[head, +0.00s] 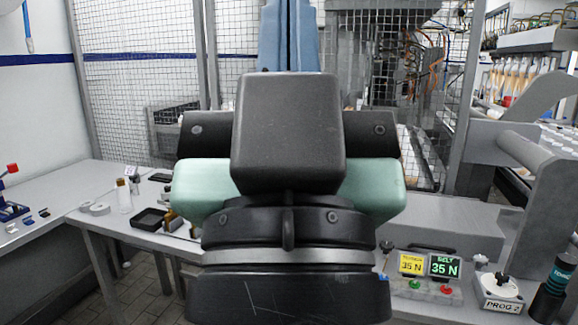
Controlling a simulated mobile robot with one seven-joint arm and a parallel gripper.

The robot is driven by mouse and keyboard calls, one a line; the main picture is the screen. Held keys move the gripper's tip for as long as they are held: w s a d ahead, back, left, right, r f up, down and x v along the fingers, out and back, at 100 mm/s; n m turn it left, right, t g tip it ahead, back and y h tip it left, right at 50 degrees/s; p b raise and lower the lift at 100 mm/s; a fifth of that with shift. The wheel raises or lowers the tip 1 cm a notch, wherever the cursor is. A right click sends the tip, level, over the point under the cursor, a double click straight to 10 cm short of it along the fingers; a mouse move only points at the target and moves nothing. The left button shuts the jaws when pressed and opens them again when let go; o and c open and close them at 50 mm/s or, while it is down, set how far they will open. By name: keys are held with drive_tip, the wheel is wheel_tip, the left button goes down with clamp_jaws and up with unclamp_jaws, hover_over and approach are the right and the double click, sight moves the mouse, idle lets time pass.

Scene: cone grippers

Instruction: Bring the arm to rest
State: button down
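My own arm (287,140) stands upright in the middle of the head view, very close to the camera. I see dark, rounded links, with pale green parts to either side and a grey ring low down. I cannot make out my gripper or its fingertips, and the arm hides whatever is directly behind it. No held object shows.
A grey bench (62,205) runs along the left with a black tray (149,219), a white bottle (124,196) and tape rolls (95,209). At right are a control box (427,288), a white PROG 2 unit (498,292) and machinery (535,160). Mesh fencing (137,105) stands behind.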

wheel_tip(320, 180, up, 13)
drive_tip(key=p, duration=1.1)
drive_tip(key=shift+r, duration=0.15)
